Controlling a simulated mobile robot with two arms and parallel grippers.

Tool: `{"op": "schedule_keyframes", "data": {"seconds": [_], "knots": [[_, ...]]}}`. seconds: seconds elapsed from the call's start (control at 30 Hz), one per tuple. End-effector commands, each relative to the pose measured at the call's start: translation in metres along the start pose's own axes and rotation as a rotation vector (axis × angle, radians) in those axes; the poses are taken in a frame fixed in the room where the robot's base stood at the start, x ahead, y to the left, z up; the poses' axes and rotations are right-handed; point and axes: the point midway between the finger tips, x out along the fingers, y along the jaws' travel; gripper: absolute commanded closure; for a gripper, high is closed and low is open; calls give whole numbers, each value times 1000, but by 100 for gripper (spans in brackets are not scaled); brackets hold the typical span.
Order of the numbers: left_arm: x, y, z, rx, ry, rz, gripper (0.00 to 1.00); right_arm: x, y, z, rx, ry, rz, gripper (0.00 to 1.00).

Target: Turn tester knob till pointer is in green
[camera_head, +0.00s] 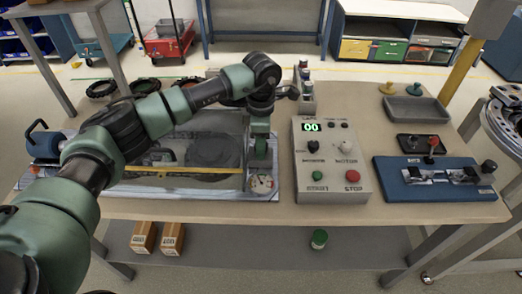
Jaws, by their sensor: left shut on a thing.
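The tester is a low, clear-topped unit (135,190) at the left of the table, with a yellow strip along its front. A round white dial (262,183) sits at its front right corner. The dial's pointer and any green zone are too small to read. My left arm reaches in from the left, and its gripper (260,150) points down just behind the dial. It is shut on what appears to be the tester knob, which the fingers mostly hide. My right gripper is not in view.
A grey control box (328,185) with a green "00" display, knobs and buttons stands close to the right of the gripper. A blue fixture (430,190), a small black tray (422,143) and a grey bin (417,110) lie further right. Bare table shows between them.

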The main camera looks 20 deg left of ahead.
Motion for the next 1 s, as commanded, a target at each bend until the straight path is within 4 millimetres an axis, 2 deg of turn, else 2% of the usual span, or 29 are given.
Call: {"op": "schedule_keyframes", "data": {"seconds": [0.03,0.3,0.83,0.87,0.9,1.0], "knots": [[0,2,1,25,-4,5,100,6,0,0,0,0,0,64],[-1,1,1,119,-4,5,100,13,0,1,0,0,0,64],[-3,2,1,142,-5,5,100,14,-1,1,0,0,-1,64],[-3,2,1,142,-5,5,61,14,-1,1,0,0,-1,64],[-3,2,1,142,-5,5,55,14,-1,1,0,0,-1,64],[-2,1,1,142,-4,4,55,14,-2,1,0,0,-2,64]]}}
